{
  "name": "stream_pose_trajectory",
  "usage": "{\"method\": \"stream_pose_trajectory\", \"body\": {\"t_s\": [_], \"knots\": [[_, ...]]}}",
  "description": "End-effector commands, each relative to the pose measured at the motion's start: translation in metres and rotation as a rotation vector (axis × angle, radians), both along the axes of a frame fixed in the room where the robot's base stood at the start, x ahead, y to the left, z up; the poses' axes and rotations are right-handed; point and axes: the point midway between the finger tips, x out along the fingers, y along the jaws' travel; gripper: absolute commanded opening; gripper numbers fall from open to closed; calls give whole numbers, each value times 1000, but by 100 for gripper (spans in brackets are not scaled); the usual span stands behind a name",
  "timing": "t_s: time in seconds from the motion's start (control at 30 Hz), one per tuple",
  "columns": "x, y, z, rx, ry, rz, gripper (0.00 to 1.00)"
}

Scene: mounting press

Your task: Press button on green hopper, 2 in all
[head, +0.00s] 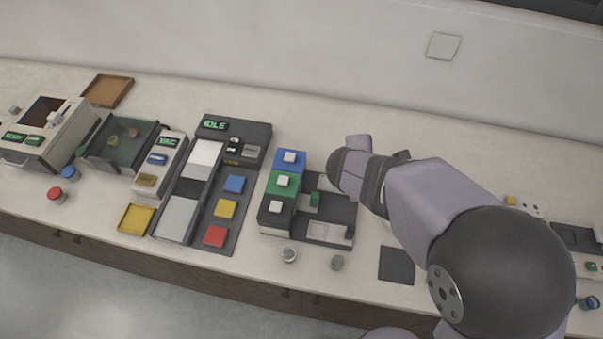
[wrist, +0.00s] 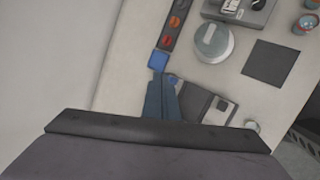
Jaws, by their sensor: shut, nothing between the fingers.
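The green hopper (head: 272,185) is the middle one of a row in the head view, with a white square button (head: 282,181) on top. A blue hopper (head: 284,163) stands behind it and a dark one (head: 268,212) in front, each with a white button. My gripper (wrist: 160,76) shows in the wrist view with its blue-grey fingers shut and empty. Its tips appear close to a blue square piece (wrist: 157,60); I cannot tell if they touch. I cannot make out the gripper in the head view, and the green hopper is not recognisable in the wrist view.
My arm covers the counter right of the hoppers. A dark unit marked IDLE (head: 234,137) and coloured pads stand left. A dark mat (head: 396,265) lies right front.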

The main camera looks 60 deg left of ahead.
Motion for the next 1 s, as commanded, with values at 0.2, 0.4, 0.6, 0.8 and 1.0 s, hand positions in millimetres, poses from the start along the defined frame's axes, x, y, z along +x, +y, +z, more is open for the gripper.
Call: {"method": "stream_pose_trajectory", "body": {"t_s": [0.2, 0.4, 0.6, 0.8, 1.0], "knots": [[-68, 71, 11, -31, -88, 303, 0], [-122, 111, 15, -46, -152, 506, 0], [-154, 130, 17, -52, -189, 615, 0], [-164, 135, 17, -54, -202, 648, 0], [-164, 135, 17, -54, -202, 648, 0]]}}
